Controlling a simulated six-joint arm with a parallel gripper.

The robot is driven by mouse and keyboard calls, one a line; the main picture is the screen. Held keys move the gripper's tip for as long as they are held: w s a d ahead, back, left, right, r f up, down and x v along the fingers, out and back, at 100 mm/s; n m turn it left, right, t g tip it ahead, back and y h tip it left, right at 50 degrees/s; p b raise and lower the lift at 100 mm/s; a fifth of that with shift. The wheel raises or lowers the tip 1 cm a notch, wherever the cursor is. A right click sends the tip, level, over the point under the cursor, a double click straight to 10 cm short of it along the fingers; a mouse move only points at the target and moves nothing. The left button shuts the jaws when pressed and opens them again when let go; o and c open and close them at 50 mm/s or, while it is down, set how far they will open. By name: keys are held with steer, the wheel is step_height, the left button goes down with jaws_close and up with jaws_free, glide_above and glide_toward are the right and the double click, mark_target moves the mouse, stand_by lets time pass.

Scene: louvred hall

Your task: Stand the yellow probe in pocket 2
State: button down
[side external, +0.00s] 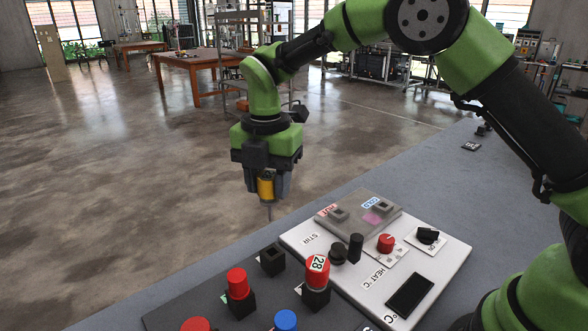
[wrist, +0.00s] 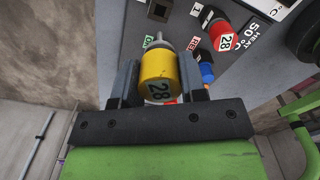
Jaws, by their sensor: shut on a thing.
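The yellow probe (side external: 265,188) hangs upright below my gripper (side external: 266,192), its thin metal tip pointing down. The probe is in the air, apart from the surfaces below. An empty square black pocket (side external: 272,260) stands on the dark board; it also shows at the top of the wrist view (wrist: 160,9). A "1" label (wrist: 197,9) lies near it. I cannot make out which pocket is number 2.
Red probes (side external: 238,285) (side external: 317,272) stand in black holders close to the empty pocket, with a blue-topped one (side external: 286,320) in front. A white heater panel (side external: 440,262) with knobs carries a grey block (side external: 350,225) with square openings.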

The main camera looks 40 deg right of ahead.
mark_target(271, 220)
steer(key=shift+f, duration=3.6)
steer(key=shift+f, duration=1.8)
steer(key=c, duration=0.6)
jaws_free()
steer(key=shift+r, duration=0.1)
steer(key=shift+r, duration=2.45)
